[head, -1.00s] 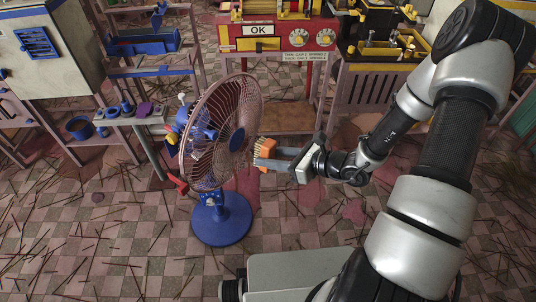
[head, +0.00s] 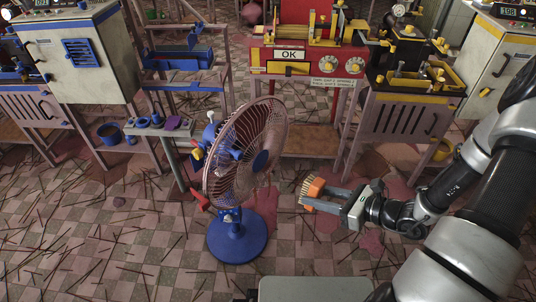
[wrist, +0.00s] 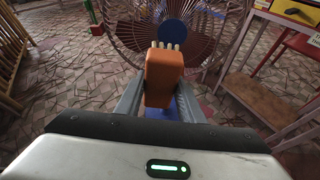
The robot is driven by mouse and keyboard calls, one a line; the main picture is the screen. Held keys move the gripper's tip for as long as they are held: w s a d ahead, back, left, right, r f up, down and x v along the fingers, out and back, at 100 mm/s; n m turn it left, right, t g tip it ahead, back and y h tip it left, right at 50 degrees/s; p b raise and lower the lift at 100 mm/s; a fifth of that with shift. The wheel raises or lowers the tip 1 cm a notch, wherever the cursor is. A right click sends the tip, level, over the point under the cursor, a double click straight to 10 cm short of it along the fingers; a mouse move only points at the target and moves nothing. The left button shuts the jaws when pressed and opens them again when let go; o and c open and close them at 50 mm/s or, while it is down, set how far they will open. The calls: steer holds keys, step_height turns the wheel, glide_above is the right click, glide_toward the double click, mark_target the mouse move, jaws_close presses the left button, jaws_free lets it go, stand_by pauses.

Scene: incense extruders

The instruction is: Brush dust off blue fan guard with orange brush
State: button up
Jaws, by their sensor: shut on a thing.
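The blue fan (head: 238,237) stands upright on the tiled floor, with a round pinkish-brown wire guard (head: 271,125) facing right toward my gripper. My gripper (head: 325,196) is shut on the orange brush (head: 316,187), whose pale bristles point left toward the fan. In the head view a clear gap lies between the bristles and the guard. In the wrist view the brush (wrist: 163,76) sits between the fingers, in front of the guard (wrist: 126,33) and its blue hub. I cannot make out dust on the guard.
A red and yellow machine marked OK (head: 305,62) stands behind the fan. A narrow bench (head: 165,135) with small blue parts is behind it to the left. Thin sticks litter the floor.

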steer(key=s+d, duration=0.4)
steer(key=d, duration=0.2)
steer(key=shift+s, duration=0.2)
stand_by(0.4)
